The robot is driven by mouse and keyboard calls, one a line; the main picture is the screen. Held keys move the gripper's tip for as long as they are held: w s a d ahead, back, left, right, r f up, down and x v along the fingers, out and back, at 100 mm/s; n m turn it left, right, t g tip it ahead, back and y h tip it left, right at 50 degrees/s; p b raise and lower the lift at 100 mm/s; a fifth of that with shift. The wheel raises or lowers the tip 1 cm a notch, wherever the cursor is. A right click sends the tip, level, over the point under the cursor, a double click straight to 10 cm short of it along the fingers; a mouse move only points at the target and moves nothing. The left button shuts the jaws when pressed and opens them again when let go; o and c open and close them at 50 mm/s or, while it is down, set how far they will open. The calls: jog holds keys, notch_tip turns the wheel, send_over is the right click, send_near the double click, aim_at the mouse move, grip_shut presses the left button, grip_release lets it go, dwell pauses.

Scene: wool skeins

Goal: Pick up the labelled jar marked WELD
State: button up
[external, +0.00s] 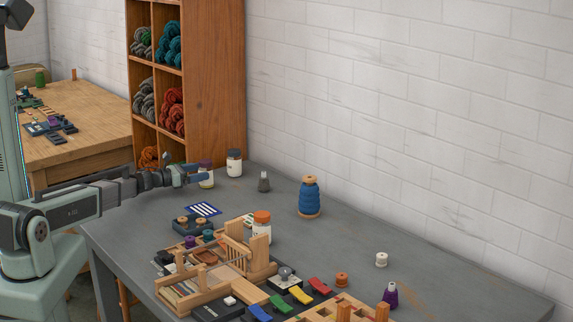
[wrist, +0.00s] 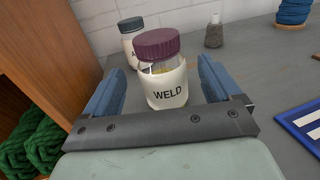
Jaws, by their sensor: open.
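The WELD jar (wrist: 165,86) has a purple lid and a white label reading WELD. In the wrist view it stands upright between the two blue fingers of my open gripper (wrist: 163,88), with gaps visible on both sides. In the external view the same jar (external: 206,178) stands near the far left end of the grey table, and my gripper (external: 195,177) is level with it, partly in front of it.
A dark-lidded white jar (wrist: 131,45) stands just behind; it also shows in the external view (external: 234,163). A small grey bottle (external: 264,182) and a blue thread cone (external: 309,197) stand to the right. A wooden shelf (external: 215,80) with wool rises close behind the left end.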

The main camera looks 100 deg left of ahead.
aim_at(210, 171)
jog(key=x, duration=0.5)
jog(key=shift+f, duration=0.2)
jog(key=shift+d, duration=0.1)
jog(key=c, duration=1.2)
